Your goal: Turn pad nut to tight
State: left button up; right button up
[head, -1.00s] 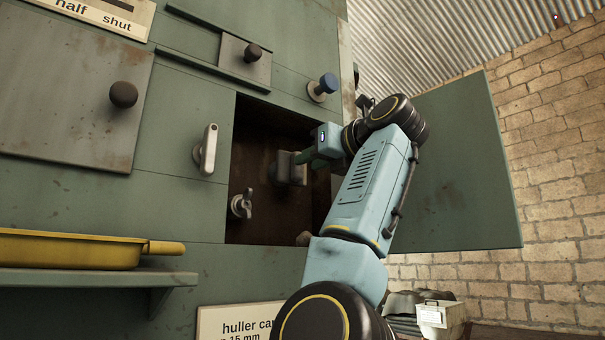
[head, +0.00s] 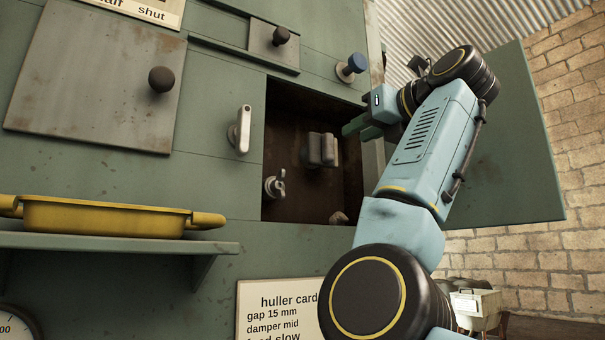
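A pale metal wing nut (head: 275,186), which looks like the pad nut, sits at the lower left of the dark open compartment in the green machine. One of its wings points up and to the right. A grey two-part block (head: 320,149), perhaps the pad, stands to its upper right on the back wall. My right gripper (head: 352,129), with green fingers pointing left, is at the compartment's right edge, empty as far as I can see. It is apart from the nut and the block. Its finger gap is not clear. My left gripper is out of view.
A lever handle (head: 241,130) stands left of the opening, and a blue knob (head: 352,66) above it. The open door (head: 510,150) is behind my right arm. A yellow tray (head: 105,217) rests on a shelf at left. A small stone-like lump (head: 339,218) lies on the compartment floor.

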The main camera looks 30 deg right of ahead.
aim_at(275, 187)
jog(key=k, duration=1)
